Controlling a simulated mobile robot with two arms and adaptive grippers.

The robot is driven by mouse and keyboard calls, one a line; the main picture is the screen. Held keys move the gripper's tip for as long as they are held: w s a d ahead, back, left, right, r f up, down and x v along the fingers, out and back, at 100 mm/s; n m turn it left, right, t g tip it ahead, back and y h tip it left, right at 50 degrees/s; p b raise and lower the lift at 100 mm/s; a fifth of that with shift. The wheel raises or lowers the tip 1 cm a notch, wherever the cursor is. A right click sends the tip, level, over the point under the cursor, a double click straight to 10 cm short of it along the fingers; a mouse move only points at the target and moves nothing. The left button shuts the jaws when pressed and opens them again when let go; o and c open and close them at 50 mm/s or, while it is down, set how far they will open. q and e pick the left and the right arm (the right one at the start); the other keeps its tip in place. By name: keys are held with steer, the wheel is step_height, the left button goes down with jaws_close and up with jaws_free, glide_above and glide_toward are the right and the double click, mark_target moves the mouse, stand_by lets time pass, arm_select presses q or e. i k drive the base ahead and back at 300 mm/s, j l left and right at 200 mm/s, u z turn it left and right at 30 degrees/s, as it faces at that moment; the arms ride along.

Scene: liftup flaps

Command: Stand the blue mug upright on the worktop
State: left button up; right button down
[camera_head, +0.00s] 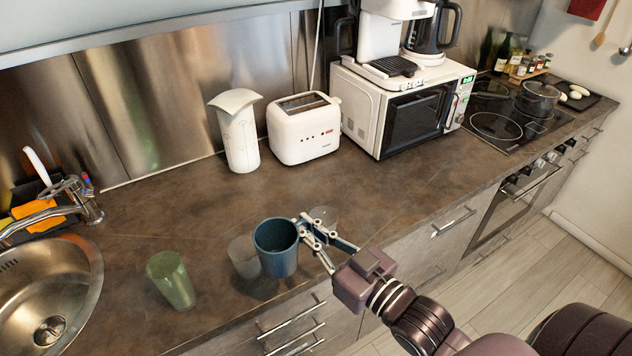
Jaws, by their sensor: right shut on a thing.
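The blue mug (277,250) is near the front edge of the brown worktop (180,215), upright or nearly so, with its open mouth facing up. I cannot tell whether its base touches the worktop. My right gripper (304,228) comes in from the right and is shut on the mug's right side, near the rim. The handle is hidden or covered by the fingers. My left gripper is not in view.
A clear glass (243,257) stands close to the mug's left, and another glass (323,216) is behind my gripper. A green glass (171,280) stands further left, beside the sink (85,262). A toaster (304,128) and white vase (238,132) stand behind; worktop between is clear.

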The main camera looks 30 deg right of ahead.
mark_target(195, 211)
steer(key=l, duration=0.95)
steer(key=i+l+u, duration=0.1)
steer(key=l, duration=0.9)
